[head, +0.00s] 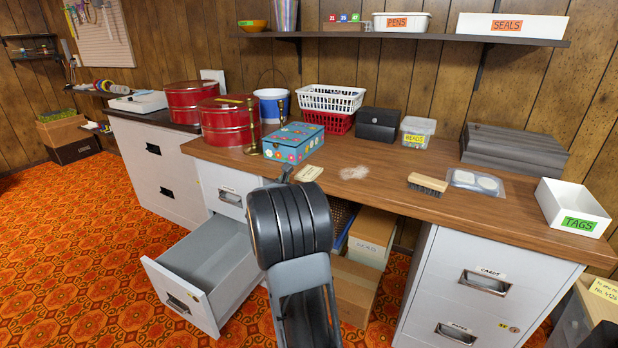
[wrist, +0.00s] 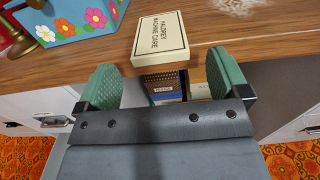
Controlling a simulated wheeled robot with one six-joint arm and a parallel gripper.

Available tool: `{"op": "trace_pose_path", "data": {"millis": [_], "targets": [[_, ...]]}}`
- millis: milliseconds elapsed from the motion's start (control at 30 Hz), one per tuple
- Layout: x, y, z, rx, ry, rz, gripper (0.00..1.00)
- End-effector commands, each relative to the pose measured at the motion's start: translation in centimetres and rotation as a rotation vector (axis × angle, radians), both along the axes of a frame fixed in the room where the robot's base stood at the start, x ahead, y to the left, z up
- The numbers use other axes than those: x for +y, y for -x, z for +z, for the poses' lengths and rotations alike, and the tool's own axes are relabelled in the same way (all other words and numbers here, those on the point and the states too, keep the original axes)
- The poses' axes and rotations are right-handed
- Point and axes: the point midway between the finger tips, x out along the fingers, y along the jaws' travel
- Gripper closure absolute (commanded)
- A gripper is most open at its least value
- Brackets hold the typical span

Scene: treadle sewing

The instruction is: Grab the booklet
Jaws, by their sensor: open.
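The booklet (wrist: 160,38) is small and cream with dark lettering reading "HALDREY MACHINE CARE". It lies flat near the front edge of the wooden desk top, and it also shows in the head view (head: 309,173). My gripper (wrist: 160,77) is open and empty, with green pads to the left and right. In the wrist view the booklet appears beyond the gap between the pads, apart from both. In the head view my arm hides most of my gripper.
A blue flowered box (head: 294,143) and brass candlestick (head: 252,140) stand behind and left of the booklet. A pale tangle (head: 353,172) and a brush (head: 427,184) lie to its right. An open drawer (head: 208,262) juts out below left. Boxes (head: 371,236) sit under the desk.

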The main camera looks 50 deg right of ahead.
Motion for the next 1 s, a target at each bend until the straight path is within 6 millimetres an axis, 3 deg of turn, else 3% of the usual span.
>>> {"op": "trace_pose_path", "data": {"millis": [200, 467, 1000], "targets": [[-1.8, -0.4, -0.1, 0.000, 0.000, -0.001, 0.06], [-2.0, -0.5, 0.0, 0.000, 0.000, 0.000, 0.06], [-1.9, -0.5, 0.0, 0.000, 0.000, 0.000, 0.58]]}}
